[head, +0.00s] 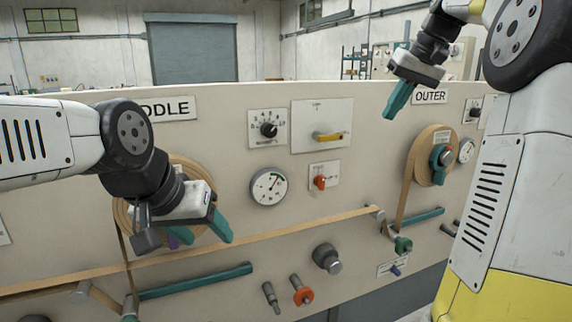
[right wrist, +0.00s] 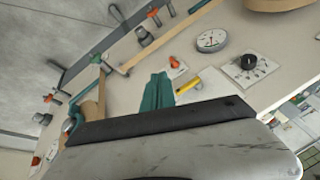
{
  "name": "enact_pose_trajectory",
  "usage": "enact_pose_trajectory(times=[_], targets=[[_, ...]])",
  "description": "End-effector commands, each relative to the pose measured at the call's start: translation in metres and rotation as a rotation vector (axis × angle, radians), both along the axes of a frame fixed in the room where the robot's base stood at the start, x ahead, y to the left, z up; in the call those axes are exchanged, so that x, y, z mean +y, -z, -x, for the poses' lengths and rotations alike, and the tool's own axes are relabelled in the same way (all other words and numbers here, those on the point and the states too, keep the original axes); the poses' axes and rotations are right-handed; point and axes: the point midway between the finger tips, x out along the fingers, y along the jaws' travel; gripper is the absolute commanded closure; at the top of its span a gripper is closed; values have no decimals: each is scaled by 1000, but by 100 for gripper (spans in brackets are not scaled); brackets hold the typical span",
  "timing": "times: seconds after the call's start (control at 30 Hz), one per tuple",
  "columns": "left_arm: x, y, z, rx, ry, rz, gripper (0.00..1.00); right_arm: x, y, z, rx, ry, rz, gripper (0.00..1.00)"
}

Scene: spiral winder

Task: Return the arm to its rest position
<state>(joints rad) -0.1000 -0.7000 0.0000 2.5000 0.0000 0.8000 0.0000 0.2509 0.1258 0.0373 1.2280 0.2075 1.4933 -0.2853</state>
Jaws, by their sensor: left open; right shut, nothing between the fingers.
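My right gripper (head: 398,99) is at the upper right of the head view, raised in front of the panel's top edge beside the OUTER label. Its teal fingers are shut together and empty; the fingers also show in the right wrist view (right wrist: 157,92). My left gripper (head: 203,230) is at the lower left, in front of the MIDDLE spool (head: 187,166), with its teal fingers apart. The left gripper and wrist hide part of that spool. I cannot tell whether the left gripper touches the spool or the tape.
The beige panel (head: 345,235) carries a yellow handle (head: 328,137), a red switch (head: 320,183), a gauge (head: 269,187) and a black knob (head: 268,129). A brown tape (head: 290,228) runs across it. The OUTER spool (head: 424,165) is at right. Teal bars and knobs stick out below.

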Motion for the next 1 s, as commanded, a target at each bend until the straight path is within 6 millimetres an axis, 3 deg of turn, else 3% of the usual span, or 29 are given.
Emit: enact_pose_trajectory(times=[0.13,0.27,0.4,0.6,0.8,1.0], targets=[[0,0,0,0,0,0,41,37,14,51,-33,22,33,100],[0,0,0,0,0,0,41,63,43,100,-73,43,62,100],[0,0,0,0,0,0,41,85,86,156,-120,54,82,100],[0,0,0,0,0,0,41,104,148,216,-178,53,95,100],[0,0,0,0,0,0,41,111,177,238,-204,50,95,100],[0,0,0,0,0,0,41,111,178,239,-204,49,96,100]])
